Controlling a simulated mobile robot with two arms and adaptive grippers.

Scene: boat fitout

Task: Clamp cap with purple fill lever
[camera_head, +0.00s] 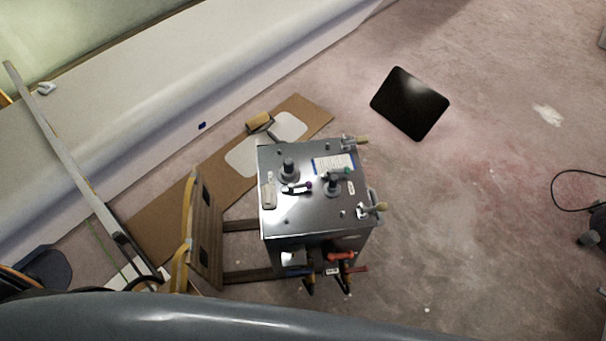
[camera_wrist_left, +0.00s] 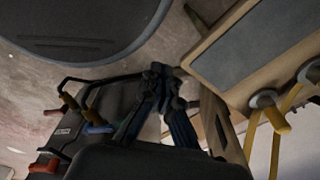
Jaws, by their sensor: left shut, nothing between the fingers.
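A metal box (camera_head: 300,216) stands on the floor in the head view. A lever with a purple knob (camera_head: 309,185) lies on its top, beside a dark upright fitting (camera_head: 288,169), possibly the cap. A second dark fitting (camera_head: 333,184) stands to the right near a green-knobbed lever (camera_head: 345,171). My left gripper (camera_wrist_left: 158,72) is shut and empty in the left wrist view, pointing away from that camera. Behind it to the left is the dark side of the box with red and blue handles (camera_wrist_left: 98,128). My left gripper does not show in the head view. My right gripper is in neither view.
A wooden frame (camera_head: 205,230) stands left. A cardboard sheet (camera_head: 160,225) lies behind. The floor at right is mostly clear around a black panel (camera_head: 410,103).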

